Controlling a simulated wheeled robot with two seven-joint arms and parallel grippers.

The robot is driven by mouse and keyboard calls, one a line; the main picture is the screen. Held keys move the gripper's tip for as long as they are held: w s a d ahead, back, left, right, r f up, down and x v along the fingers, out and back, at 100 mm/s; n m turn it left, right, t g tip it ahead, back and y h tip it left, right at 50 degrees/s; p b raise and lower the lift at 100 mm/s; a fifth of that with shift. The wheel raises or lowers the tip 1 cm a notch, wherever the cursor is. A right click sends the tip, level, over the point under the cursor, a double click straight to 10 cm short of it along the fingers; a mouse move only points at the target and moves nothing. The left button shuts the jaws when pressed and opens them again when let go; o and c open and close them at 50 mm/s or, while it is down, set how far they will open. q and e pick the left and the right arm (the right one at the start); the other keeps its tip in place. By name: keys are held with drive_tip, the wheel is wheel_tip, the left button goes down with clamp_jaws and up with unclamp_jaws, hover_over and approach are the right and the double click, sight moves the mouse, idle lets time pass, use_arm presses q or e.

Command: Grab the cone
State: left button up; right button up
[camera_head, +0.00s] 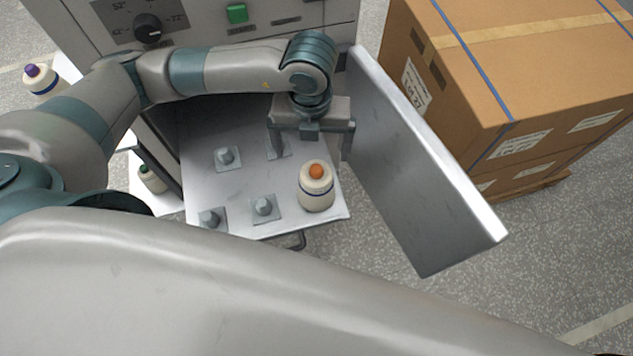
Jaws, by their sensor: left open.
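A cream cone with an orange top and a dark blue band (316,195) stands upright on the metal tray (290,228), near its front right corner. My left gripper (311,152) is open, its two fingers spread left and right. In the picture it is just above and beyond the orange top, with nothing between the fingers. I cannot tell its exact height over the tray. My right gripper is not in view.
Several pegs on square bases, such as one peg (226,156), stand on the tray. An open metal door (425,175) is close on the right, with a strapped cardboard box (510,70) beyond. A purple-topped cone (42,82) and green-topped cone (152,180) stand left.

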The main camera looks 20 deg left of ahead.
sight(313, 171)
use_arm(q)
wheel_tip(313, 171, down, 12)
drive_tip(key=b, duration=0.7)
drive_tip(key=shift+f, duration=0.15)
drive_tip(key=shift+w+f, duration=0.1)
drive_tip(key=shift+f, duration=0.05)
drive_tip(key=f+b, duration=0.1)
drive_tip(key=f, duration=0.1)
drive_tip(key=w+f+b, duration=0.1)
drive_tip(key=f, duration=0.1)
drive_tip(key=shift+d+b, duration=0.3)
drive_tip(key=shift+b, duration=0.05)
drive_tip(key=shift+s+f, duration=0.1)
drive_tip(key=shift+f, duration=0.35)
drive_tip(key=shift+c, duration=0.4)
